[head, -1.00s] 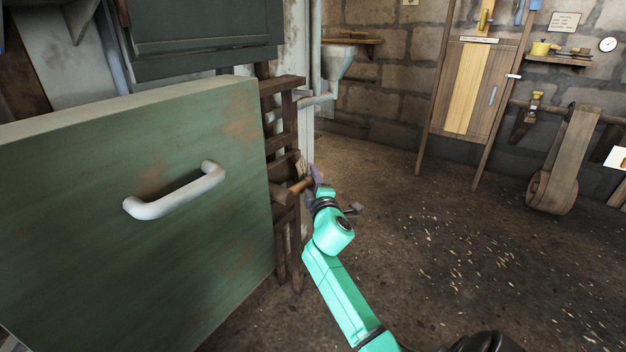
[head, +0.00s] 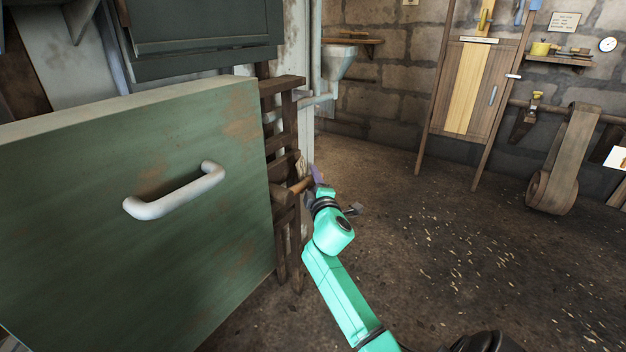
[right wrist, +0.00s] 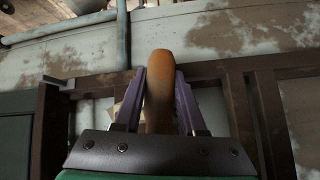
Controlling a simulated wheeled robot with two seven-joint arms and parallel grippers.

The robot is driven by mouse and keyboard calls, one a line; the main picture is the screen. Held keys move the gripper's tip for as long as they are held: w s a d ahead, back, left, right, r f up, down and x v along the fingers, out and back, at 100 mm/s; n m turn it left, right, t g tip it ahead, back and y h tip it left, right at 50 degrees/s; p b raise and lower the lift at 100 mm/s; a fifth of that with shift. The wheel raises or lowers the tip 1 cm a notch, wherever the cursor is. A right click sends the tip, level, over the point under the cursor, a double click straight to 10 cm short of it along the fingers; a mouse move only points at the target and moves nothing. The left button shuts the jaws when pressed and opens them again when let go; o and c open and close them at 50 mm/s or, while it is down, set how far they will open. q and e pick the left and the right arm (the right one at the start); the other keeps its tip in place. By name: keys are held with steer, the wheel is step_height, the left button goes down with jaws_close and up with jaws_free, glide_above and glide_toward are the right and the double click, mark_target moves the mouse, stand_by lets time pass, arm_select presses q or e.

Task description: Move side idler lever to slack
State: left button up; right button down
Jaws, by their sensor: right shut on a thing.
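The side idler lever shows as a brown wooden handle (head: 300,186) sticking out from the dark wooden frame just right of the green panel. In the right wrist view the handle (right wrist: 158,88) stands upright between the two purple fingers. My right gripper (head: 316,178) is shut on the handle, and it also shows in the right wrist view (right wrist: 160,100). The inner end of the lever is hidden behind the frame and the panel edge. My left gripper is not in view.
A large green panel (head: 90,220) with a white handle (head: 175,192) fills the left side. The dark wooden frame (head: 284,140) stands close beside my right gripper. A grey funnel (head: 340,62) and pipe are above it.

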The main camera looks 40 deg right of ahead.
steer(key=shift+f, duration=0.1)
